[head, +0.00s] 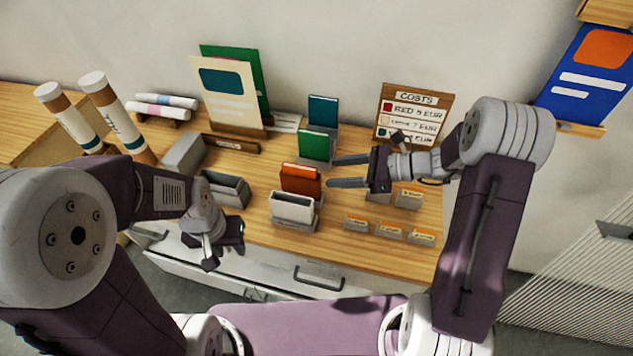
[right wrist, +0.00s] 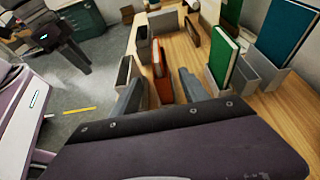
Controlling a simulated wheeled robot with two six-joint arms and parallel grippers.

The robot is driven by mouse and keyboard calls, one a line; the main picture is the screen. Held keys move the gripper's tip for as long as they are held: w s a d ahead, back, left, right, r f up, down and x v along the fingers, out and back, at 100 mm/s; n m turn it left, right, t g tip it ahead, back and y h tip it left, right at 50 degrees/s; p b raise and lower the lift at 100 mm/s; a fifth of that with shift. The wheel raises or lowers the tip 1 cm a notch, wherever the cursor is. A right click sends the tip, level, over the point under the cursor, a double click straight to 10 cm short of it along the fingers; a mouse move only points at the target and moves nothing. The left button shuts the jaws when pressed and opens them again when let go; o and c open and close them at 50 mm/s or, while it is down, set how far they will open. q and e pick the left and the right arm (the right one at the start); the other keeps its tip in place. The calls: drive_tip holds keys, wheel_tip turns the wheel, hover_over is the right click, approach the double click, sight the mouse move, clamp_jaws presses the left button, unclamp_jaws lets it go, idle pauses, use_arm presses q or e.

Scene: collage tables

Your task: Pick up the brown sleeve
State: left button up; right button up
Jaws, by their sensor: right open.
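The brown sleeve (head: 300,180), a rust-orange upright piece, stands in a grey holder in the middle of the table. In the right wrist view the sleeve (right wrist: 160,72) shows edge-on, between the two fingers in the picture. My right gripper (head: 333,171) is open and empty, its fingers pointing left, just right of the sleeve and apart from it. Its fingers also show in the right wrist view (right wrist: 160,78). My left gripper (head: 236,230) hangs over the table's front edge, left of the sleeve; its jaws are too dark to read.
An empty grey holder (head: 228,189) is to the left. Small price tags on blocks (head: 389,231) and a cost board (head: 412,112) are to the right.

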sight(306, 174)
drive_tip(key=shift+s+a+r, duration=0.2)
drive_tip(key=shift+s+a, duration=0.05)
drive_tip(key=shift+a, duration=0.3)
drive_tip(key=x, duration=0.3)
drive_tip(key=shift+w+d+f+p, duration=0.1)
drive_tip(key=shift+w+f+p, duration=0.15)
drive_tip(key=shift+p, duration=0.1)
drive_tip(key=shift+w+f, duration=0.1)
drive_tip(key=shift+w, duration=0.05)
drive_tip(key=x, duration=0.2)
drive_tip(key=p+x, duration=0.1)
drive_tip(key=x, duration=0.2)
drive_tip(key=shift+r, duration=0.25)
drive_tip(key=shift+a+f, duration=0.3)
use_arm(q)
drive_tip(key=shift+s+a+r, duration=0.1)
drive_tip(key=shift+a+r, duration=0.6)
drive_tip(key=shift+r, duration=0.3)
use_arm(e)
drive_tip(key=shift+r, duration=0.1)
clamp_jaws()
